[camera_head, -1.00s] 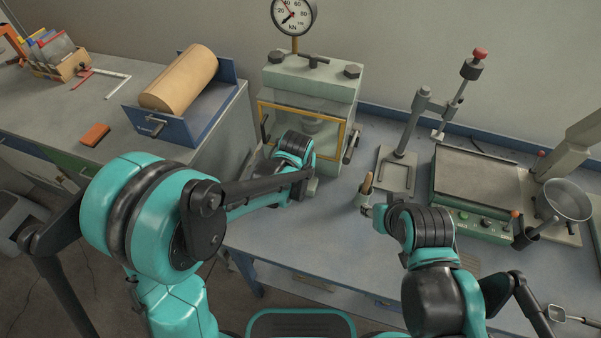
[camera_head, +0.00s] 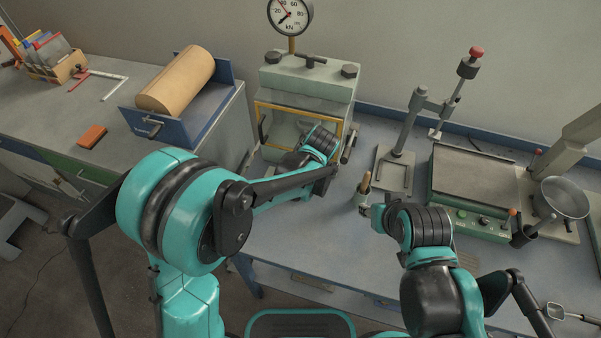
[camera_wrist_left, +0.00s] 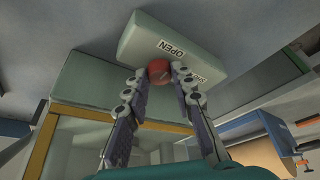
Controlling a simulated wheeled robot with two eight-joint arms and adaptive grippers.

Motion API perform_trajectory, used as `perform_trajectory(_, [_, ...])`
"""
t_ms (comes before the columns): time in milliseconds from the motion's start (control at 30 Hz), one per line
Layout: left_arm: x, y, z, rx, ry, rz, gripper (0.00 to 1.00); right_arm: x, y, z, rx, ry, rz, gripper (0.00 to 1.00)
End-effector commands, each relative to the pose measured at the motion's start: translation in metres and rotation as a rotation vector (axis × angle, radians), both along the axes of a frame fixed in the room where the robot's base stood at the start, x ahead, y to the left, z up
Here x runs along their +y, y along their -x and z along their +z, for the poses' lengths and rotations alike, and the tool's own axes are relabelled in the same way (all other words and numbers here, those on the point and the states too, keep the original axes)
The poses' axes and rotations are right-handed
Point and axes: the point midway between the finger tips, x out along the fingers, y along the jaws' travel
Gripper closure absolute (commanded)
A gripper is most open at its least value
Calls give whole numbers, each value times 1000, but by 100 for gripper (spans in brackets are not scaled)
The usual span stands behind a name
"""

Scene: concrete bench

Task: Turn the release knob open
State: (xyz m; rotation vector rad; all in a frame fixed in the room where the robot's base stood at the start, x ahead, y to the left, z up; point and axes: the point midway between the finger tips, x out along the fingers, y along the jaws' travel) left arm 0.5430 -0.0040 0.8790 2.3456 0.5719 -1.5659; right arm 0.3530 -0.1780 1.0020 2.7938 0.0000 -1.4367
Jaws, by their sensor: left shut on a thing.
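The release knob (camera_wrist_left: 159,70) is a small red knob on a pale green block (camera_wrist_left: 165,45) marked OPEN and SHUT. It shows in the left wrist view, between the fingertips of my left gripper (camera_wrist_left: 160,78), which is shut on it. In the head view the knob and left fingertips are hidden behind my left wrist, at the front of the pale green press (camera_head: 308,78). My right gripper (camera_head: 367,209) is over the bench, close to a wooden-handled tool (camera_head: 364,184); its fingers are too small to judge.
A gauge (camera_head: 290,14) tops the press. A metal stand (camera_head: 397,168) and a flat plate unit (camera_head: 474,180) stand to the right. A blue tray with a tan roll (camera_head: 178,80) is on the left bench. The front of the blue bench (camera_head: 300,235) is clear.

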Motion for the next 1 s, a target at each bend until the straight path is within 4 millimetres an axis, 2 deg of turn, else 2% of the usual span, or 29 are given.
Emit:
perform_trajectory(433, [-1,1,-1,2,1,9,100,0,0,0,0,0,0,60])
perform_trajectory(467, [-1,1,-1,3,2,9,68,0,0,0,0,0,0,60])
perform_trajectory(500, [-1,1,-1,2,1,9,57,0,0,0,0,0,0,60])
perform_trajectory(533, [0,0,0,2,1,9,55,0,0,0,0,0,0,60])
perform_trajectory(833, [0,1,1,1,0,8,55,0,0,0,0,0,0,60])
perform_trajectory(1000, [-4,7,18,1,0,8,55,0,0,0,0,0,0,60])
